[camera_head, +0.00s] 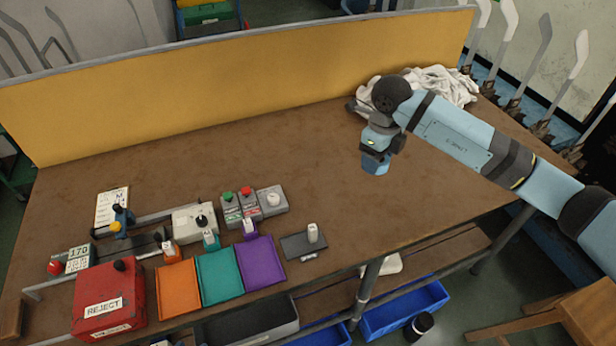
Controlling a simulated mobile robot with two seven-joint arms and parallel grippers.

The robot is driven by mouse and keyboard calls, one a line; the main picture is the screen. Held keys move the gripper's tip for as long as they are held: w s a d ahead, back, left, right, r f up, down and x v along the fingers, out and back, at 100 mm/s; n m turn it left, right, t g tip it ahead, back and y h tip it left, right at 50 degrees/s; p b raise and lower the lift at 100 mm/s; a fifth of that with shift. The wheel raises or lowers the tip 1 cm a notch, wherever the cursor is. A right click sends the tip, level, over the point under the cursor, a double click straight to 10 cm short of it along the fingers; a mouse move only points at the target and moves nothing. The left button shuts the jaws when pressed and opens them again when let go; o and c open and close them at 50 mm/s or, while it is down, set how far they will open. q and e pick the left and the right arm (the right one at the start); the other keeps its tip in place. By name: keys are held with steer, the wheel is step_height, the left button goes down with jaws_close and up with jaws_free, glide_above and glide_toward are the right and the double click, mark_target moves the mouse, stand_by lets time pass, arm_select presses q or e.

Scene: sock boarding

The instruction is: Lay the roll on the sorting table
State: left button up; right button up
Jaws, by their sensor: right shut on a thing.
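The sorting table (255,145) is a brown worktop with a yellow back panel. My right gripper (354,105) is at the table's far right, mostly hidden behind my own wrist, with only a small dark part showing. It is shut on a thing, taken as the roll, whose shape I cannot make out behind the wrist. A heap of white cloth (440,84) lies right beside it at the back right corner. I cannot tell whether the held thing touches the heap or the table. My left gripper is not in view.
Orange (178,288), teal (220,272) and purple (260,262) trays lie along the front edge, beside a red REJECT box (108,300). Button boxes (240,207) stand behind them. A dark pad (302,245) holds a small white piece. The table's middle is bare.

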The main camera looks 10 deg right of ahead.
steer(key=m, duration=0.1)
steer(key=w+m, duration=0.1)
steer(key=m, duration=0.1)
steer(key=d+r+m+b, duration=0.1)
steer(key=shift+w+m, duration=0.15)
steer(key=shift+m, duration=0.25)
steer(key=shift+f, duration=0.1)
glide_above(367, 209)
steer(key=shift+m, duration=0.3)
step_height(367, 209, down, 15)
steer(key=shift+a+r+p, duration=0.1)
steer(key=shift+r+p, duration=0.1)
steer(key=shift+p, duration=0.2)
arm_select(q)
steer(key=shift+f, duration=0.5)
arm_select(e)
steer(key=shift+f, duration=2.45)
steer(key=shift+f, duration=0.2)
steer(key=o, duration=0.9)
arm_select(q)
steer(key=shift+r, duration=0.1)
arm_select(e)
steer(key=shift+r, duration=0.15)
